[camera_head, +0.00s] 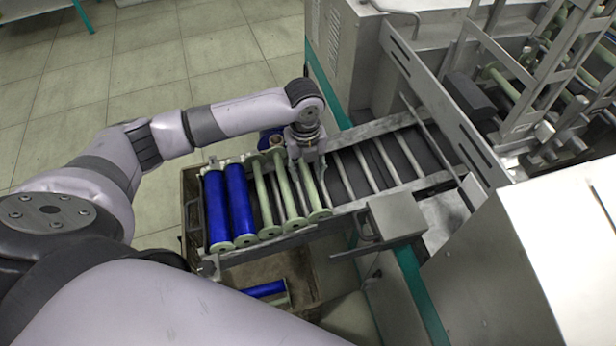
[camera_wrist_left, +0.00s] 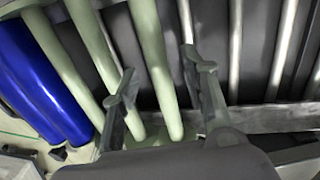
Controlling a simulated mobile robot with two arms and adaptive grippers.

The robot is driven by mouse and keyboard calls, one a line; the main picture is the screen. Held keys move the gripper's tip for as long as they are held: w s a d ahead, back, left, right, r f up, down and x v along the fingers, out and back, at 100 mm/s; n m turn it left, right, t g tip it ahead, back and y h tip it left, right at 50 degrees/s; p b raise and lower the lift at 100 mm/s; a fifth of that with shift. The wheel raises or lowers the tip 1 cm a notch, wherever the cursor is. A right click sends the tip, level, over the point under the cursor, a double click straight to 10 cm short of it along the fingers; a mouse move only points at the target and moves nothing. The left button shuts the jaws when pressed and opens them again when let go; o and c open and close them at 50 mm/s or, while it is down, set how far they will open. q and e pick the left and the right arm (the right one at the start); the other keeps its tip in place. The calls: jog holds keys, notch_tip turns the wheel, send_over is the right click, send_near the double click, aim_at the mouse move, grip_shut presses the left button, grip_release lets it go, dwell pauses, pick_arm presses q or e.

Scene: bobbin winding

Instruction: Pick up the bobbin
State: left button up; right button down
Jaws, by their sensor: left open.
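Several pale green, bare bobbins (camera_head: 266,198) lie side by side on the metal rack, to the right of two blue-wound bobbins (camera_head: 240,203). My left gripper (camera_head: 310,172) points down over the right end of the green row, its fingers apart. In the left wrist view the open left gripper (camera_wrist_left: 158,64) has one pale green bobbin (camera_wrist_left: 151,45) running between its fingers, with no visible grip on it. More green bobbins and a blue bobbin (camera_wrist_left: 38,80) lie to the left there. My right gripper is out of view.
The roller conveyor (camera_head: 375,162) runs right from the row toward the machine (camera_head: 530,240). A grey box-shaped part (camera_head: 397,214) stands at its front edge. A crate (camera_head: 257,270) with a blue bobbin sits below the rack. Open tiled floor (camera_head: 90,90) lies behind.

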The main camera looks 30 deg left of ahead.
pick_arm(q)
jog(key=shift+f, duration=1.25)
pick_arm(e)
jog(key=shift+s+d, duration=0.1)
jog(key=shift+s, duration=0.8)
pick_arm(q)
jog(key=shift+c, duration=0.5)
grip_shut()
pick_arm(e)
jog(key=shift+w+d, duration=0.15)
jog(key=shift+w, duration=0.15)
